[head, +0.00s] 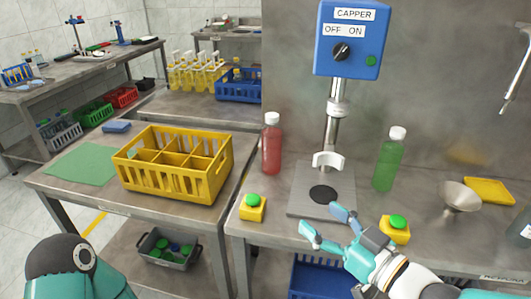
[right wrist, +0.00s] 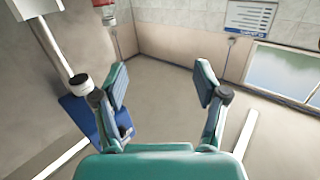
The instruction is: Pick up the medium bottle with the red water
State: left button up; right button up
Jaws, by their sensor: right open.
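A bottle with red water and a white cap (head: 271,148) stands upright on the metal bench, left of the capper. A bottle with green water and a white cap (head: 389,160) stands to the capper's right. My right gripper (head: 324,222) is open and empty, in front of the capper's base plate, right of and nearer than the red bottle. The right wrist view shows its two fingers apart (right wrist: 160,80) with nothing between them. I cannot make out the red bottle there. My left gripper is out of view; only part of my left arm shows at lower left.
The blue capper box (head: 350,40) sits on a post above its base plate (head: 310,197). Yellow buttons with green tops stand at left (head: 253,207) and right (head: 395,229). A metal funnel (head: 460,197) is farther right. A divided yellow crate (head: 172,180) stands on the left table.

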aim_at(271, 134)
jog(key=i, duration=0.85)
jog(key=z, duration=0.05)
